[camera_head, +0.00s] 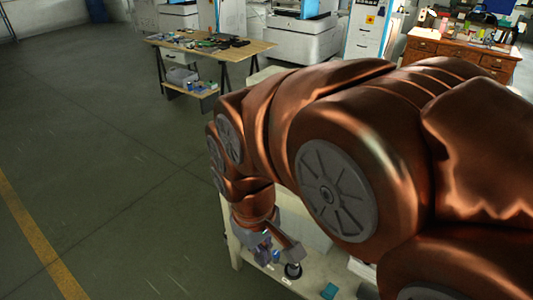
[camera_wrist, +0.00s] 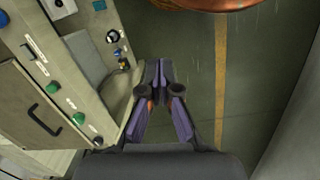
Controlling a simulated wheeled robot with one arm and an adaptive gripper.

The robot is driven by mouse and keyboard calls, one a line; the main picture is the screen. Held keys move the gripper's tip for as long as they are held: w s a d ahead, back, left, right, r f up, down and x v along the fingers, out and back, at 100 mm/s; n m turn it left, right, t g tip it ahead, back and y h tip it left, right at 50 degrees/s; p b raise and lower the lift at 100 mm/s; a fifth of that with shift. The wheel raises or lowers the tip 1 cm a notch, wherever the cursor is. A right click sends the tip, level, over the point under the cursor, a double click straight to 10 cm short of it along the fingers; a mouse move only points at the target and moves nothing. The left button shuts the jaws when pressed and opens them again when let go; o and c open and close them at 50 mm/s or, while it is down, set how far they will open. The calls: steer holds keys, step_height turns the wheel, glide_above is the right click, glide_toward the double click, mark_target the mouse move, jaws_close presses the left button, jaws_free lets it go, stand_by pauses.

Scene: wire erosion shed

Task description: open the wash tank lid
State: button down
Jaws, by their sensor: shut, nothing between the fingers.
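My gripper (camera_wrist: 160,70) is shut and empty in the wrist view, its purple-grey fingers together just right of a cream bench or cabinet. In the head view my gripper (camera_head: 262,252) hangs low at the left end of a cream bench (camera_head: 235,247). I cannot tell for sure which part is the wash tank lid. A flat grey plate (camera_wrist: 84,56) lies on the cream top left of my fingers, apart from them. A black bowed handle (camera_wrist: 42,120) is on a cream panel (camera_wrist: 18,100) further left. My arm hides much of the bench in the head view.
Green buttons (camera_wrist: 80,118) line the panel's edge. A dark round item (camera_wrist: 112,36) and small blue pieces lie near the fingers; a teal block (camera_head: 329,291) is on the bench. A wooden table (camera_head: 222,50) stands behind. Open floor (camera_head: 110,130) lies left.

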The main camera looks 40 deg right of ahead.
steer(key=w+d+f+n+t+h+b, duration=0.1)
steer(key=w+d+f+n+h+b, duration=0.2)
steer(key=w+d+n+b, duration=0.3)
steer(key=w+d+f+n+t+h+b, duration=0.2)
steer(key=w+d+f+n+h+b, duration=0.2)
steer(key=w+d+n+b, duration=0.3)
steer(key=w+d+f+n+t+h+b, duration=0.1)
steer(key=w+d+f+n+h+b, duration=0.2)
steer(key=w+d+b, duration=1.2)
steer(key=shift+w+d+f+n, duration=0.45)
steer(key=shift+w+d+n, duration=0.25)
steer(key=shift+w, duration=0.25)
steer(key=shift+w+d+f+n, duration=0.4)
steer(key=shift+w+d+n, duration=0.25)
steer(key=shift+w, duration=0.25)
steer(key=shift+w+d+f+n, duration=0.45)
steer(key=shift+w+d+n, duration=0.25)
steer(key=shift+w, duration=0.25)
steer(key=shift+t+h, duration=0.3)
steer(key=shift+b+x, duration=0.4)
steer(key=shift+x, duration=4.35)
steer(key=shift+r, duration=0.1)
